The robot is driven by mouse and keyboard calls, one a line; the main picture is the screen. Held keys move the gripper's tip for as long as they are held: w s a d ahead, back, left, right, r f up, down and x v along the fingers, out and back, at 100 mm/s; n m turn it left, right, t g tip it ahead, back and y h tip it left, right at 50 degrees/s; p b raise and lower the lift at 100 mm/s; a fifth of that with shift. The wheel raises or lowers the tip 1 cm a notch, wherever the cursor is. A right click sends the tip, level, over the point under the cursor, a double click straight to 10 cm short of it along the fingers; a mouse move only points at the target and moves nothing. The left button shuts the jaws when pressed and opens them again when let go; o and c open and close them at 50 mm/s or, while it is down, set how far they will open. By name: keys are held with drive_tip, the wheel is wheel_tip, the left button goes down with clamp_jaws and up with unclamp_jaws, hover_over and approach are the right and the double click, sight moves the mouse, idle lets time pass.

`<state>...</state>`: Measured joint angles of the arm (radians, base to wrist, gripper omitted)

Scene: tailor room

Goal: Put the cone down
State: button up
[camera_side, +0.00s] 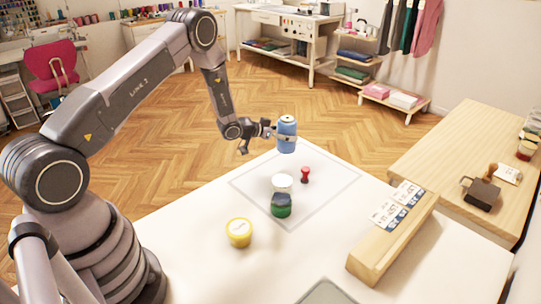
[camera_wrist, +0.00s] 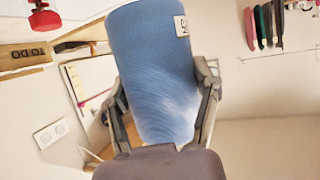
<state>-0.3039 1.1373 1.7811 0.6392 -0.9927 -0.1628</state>
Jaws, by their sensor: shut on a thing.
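The cone (camera_side: 286,136) is a blue thread cone with a pale top, held upright in the side view. My gripper (camera_side: 276,133) is shut on it and holds it above the far part of the white table. In the wrist view the blue cone (camera_wrist: 155,70) fills the middle, with a small white label near one end. The two fingers of my gripper (camera_wrist: 160,105) press on its sides. I cannot see the table surface directly under the cone in the wrist view.
On the white table (camera_side: 190,215), a green-and-dark spool (camera_side: 281,205) with a white-topped item (camera_side: 282,182) behind it, a small red item (camera_side: 305,175) and a yellow tub (camera_side: 239,232) stand near the outlined square. A wooden block (camera_side: 385,245) with labels lies right.

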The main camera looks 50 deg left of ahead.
drive_tip(key=w+f, duration=0.2)
drive_tip(key=shift+w+a+f, duration=0.15)
drive_tip(key=shift+a+f, duration=0.05)
drive_tip(key=shift+f, duration=0.1)
drive_tip(key=shift+w+f, duration=0.2)
drive_tip(key=shift+f, duration=1.55)
drive_tip(key=shift+f, duration=0.15)
drive_tip(key=o, duration=1.2)
drive_tip(key=shift+o, duration=0.2)
